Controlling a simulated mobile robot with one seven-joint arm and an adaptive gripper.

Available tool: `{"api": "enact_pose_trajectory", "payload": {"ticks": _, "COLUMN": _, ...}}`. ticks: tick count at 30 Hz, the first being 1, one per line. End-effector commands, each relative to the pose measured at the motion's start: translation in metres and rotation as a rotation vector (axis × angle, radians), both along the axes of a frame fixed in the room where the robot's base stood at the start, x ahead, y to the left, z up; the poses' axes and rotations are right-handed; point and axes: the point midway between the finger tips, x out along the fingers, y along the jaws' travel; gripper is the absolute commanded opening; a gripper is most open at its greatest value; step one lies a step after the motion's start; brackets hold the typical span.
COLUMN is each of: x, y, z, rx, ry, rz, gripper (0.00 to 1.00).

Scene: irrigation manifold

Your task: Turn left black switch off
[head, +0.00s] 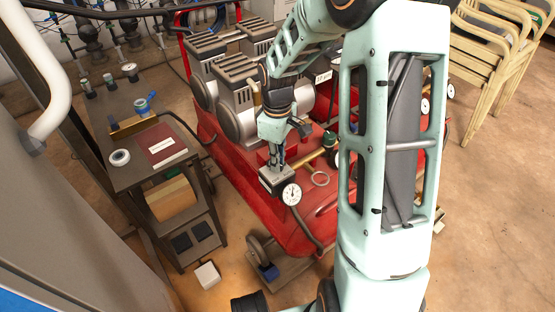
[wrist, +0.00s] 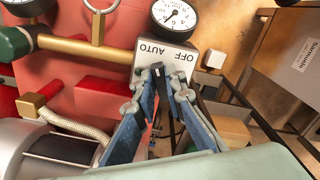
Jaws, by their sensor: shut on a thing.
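A grey switch box (wrist: 165,53) marked OFF and AUTO shows in the wrist view, its lettering upside down, OFF on the right. In the head view the box (head: 274,184) sits at the near part of the red compressor. A small black switch (wrist: 159,72) sticks out from the box, between my fingertips and partly hidden by them. My gripper (wrist: 165,77) is shut on the black switch. In the head view my gripper (head: 276,160) points down onto the box from above. The switch itself is hidden there.
A round gauge (head: 291,194) with a hose stands right beside the box. A brass pipe (wrist: 85,48) with a green end and a ring lie beside it. A dark cart (head: 128,176) stands to the left.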

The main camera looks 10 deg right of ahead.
Motion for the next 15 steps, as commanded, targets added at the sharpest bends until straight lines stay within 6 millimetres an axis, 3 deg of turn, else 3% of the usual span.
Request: {"api": "enact_pose_trajectory", "payload": {"ticks": 15, "x": -0.0020, "y": 0.0028, "z": 0.0024, "rx": -0.001, "ry": 0.001, "rz": -0.377, "gripper": 0.00}}
